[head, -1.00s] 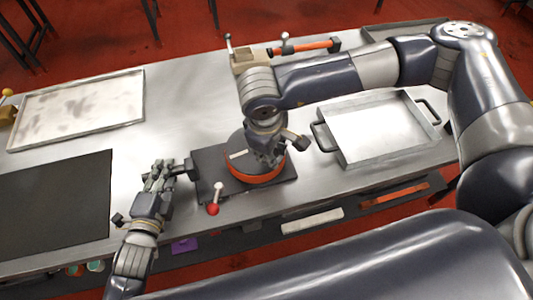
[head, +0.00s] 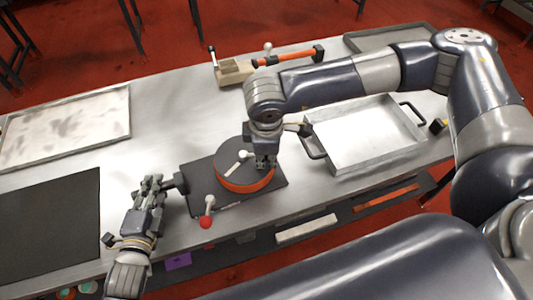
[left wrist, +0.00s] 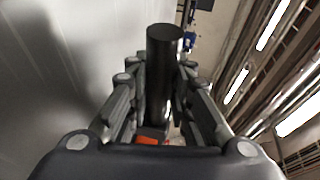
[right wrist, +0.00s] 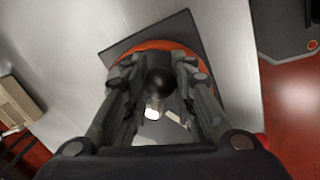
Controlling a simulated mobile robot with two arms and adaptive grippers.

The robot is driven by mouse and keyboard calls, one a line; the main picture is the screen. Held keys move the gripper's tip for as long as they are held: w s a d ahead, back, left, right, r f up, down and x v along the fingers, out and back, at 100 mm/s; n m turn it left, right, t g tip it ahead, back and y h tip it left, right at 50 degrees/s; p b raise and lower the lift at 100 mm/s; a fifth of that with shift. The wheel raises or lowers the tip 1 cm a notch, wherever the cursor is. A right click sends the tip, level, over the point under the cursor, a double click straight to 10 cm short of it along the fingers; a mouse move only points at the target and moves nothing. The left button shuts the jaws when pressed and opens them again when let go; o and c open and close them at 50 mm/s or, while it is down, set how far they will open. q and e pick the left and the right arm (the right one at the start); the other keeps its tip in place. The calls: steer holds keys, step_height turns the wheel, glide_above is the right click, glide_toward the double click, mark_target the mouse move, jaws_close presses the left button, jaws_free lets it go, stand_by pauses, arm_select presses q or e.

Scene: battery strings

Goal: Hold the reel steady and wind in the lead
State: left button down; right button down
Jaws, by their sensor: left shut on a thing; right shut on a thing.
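The reel (head: 243,178) is a dark drum with an orange rim on a black base plate (head: 225,203). A pale bar (head: 238,162) lies across its top. My left gripper (head: 160,186) is shut on a black handle (head: 178,183) at the plate's left side; it shows as a dark cylinder in the left wrist view (left wrist: 164,60). My right gripper (head: 264,160) is over the reel's right part, shut on a black round knob (right wrist: 160,80). The orange rim (right wrist: 190,46) curves behind the fingers. I cannot make out the lead.
A red-knobbed lever (head: 206,221) stands at the plate's front edge. A metal tray with handles (head: 325,140) is to the right. A flat tray (head: 122,118) and a black mat (head: 50,225) lie left. A wooden block (head: 234,72) is behind.

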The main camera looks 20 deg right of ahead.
arm_select(q)
steer(key=shift+s+a+f, duration=0.1)
steer(key=shift+a+f, duration=0.2)
steer(key=shift+f, duration=0.15)
arm_select(e)
steer(key=shift+w+d, duration=0.1)
steer(key=shift+d, duration=0.05)
steer(key=c, duration=1.4)
jaws_free()
arm_select(q)
steer(key=shift+d, duration=0.1)
arm_select(e)
steer(key=shift+o, duration=0.5)
step_height(320, 180, up, 12)
steer(key=s, duration=0.2)
steer(key=shift+s+a, duration=0.25)
steer(key=shift+a, duration=0.15)
arm_select(q)
steer(key=c, duration=1.4)
jaws_free()
steer(key=shift+o, duration=0.2)
arm_select(e)
steer(key=shift+w+a+f, duration=0.1)
steer(key=shift+w+f, duration=0.05)
